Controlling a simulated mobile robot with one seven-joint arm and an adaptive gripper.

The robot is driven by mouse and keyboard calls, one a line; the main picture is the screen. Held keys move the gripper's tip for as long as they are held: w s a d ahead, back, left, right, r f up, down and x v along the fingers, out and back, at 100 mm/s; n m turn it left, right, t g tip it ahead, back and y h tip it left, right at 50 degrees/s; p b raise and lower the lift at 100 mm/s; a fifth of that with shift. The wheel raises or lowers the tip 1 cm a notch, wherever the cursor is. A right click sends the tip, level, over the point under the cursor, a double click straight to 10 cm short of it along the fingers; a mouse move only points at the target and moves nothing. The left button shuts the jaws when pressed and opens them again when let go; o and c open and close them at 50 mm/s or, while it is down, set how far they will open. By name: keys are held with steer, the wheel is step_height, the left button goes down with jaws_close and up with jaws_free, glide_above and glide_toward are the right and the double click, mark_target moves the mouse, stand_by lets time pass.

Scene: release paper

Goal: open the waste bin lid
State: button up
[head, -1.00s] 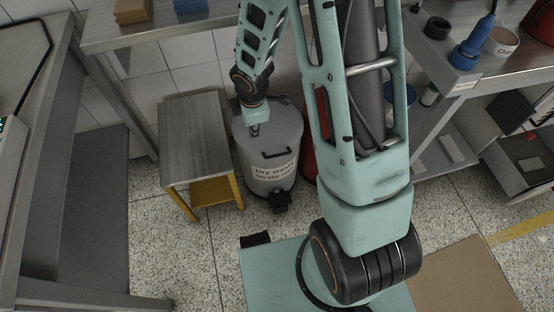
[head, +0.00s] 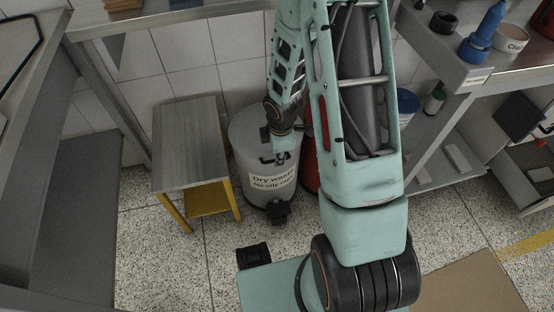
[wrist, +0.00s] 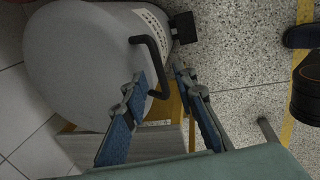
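The grey waste bin (head: 262,188) stands on the floor, its label reading "Dry waste". Its round grey lid (head: 248,128) lies shut on top and fills the upper left of the wrist view (wrist: 75,60). A black bar handle (wrist: 153,62) sits near the lid's front edge. A black pedal (head: 278,213) shows at the bin's foot. My gripper (head: 277,159) is at the lid's front, by the handle. In the wrist view its two fingers (wrist: 160,76) are apart, with the handle's lower part showing between them. I cannot tell whether they touch it.
A small grey-topped stool (head: 188,140) with yellow legs stands close left of the bin. A red container (head: 311,165) stands right behind my arm. Metal benches stand on the left (head: 55,150) and right (head: 470,85).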

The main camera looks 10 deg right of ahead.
steer(key=shift+w+f, duration=0.2)
steer(key=shift+f, duration=0.7)
steer(key=shift+c, duration=0.3)
jaws_close()
